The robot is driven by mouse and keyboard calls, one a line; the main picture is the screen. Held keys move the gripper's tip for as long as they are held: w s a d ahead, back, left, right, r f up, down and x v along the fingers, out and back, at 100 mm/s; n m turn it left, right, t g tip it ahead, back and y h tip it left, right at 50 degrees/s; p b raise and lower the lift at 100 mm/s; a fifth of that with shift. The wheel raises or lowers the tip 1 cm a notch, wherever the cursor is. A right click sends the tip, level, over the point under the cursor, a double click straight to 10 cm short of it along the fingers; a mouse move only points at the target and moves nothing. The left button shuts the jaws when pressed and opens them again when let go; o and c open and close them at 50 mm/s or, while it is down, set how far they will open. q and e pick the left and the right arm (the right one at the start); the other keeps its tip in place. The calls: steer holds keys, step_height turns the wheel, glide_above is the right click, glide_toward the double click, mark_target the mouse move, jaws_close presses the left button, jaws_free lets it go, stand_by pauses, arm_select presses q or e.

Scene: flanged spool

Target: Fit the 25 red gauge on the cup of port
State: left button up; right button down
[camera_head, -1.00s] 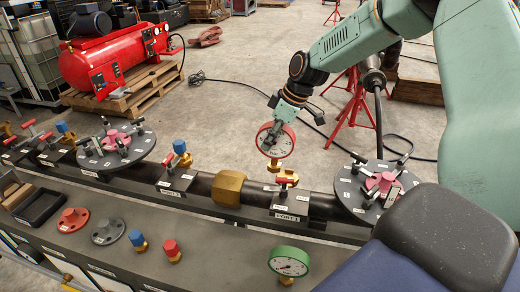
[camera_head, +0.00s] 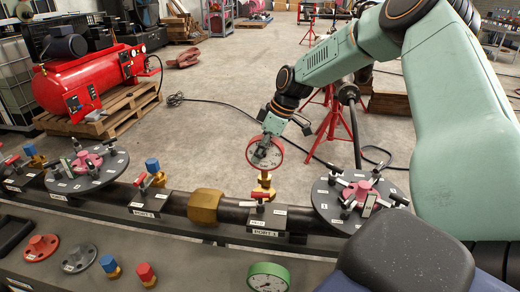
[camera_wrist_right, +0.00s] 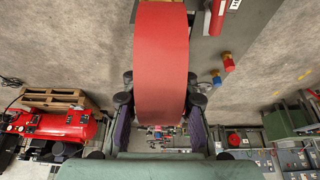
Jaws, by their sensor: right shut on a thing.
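The red gauge (camera_head: 277,158) is upright in my right gripper (camera_head: 265,141), which is shut on it. Its red rim (camera_wrist_right: 160,60) fills the upper middle of the right wrist view, with the jaws on both sides. Directly under the gauge, brass (camera_head: 265,183) shows at the port; the gauge's stem and the cup line up there. I cannot tell whether the stem is seated in the cup or just above it. The port block (camera_head: 268,218) with a red-handled valve sits on the dark pipe. My left gripper is not in view.
A round clamp plate (camera_head: 328,208) stands right of the port, another (camera_head: 60,183) far left. A brass hex fitting (camera_head: 205,205) is left of the port. On the front bench are a green gauge (camera_head: 268,277), blue (camera_head: 110,266) and red (camera_head: 146,274) capped fittings, and flanged parts (camera_head: 41,247).

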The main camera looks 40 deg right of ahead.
step_height(320, 180, down, 2)
steer(key=shift+w+d+f+b, duration=0.1)
steer(key=shift+d+b, duration=0.05)
steer(key=shift+b, duration=0.4)
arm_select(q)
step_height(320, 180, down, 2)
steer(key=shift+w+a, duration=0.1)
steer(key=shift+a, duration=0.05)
arm_select(e)
steer(key=shift+a, duration=0.2)
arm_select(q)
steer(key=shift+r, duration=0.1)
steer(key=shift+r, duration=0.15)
arm_select(e)
steer(key=shift+d, duration=0.25)
steer(key=shift+a, duration=0.15)
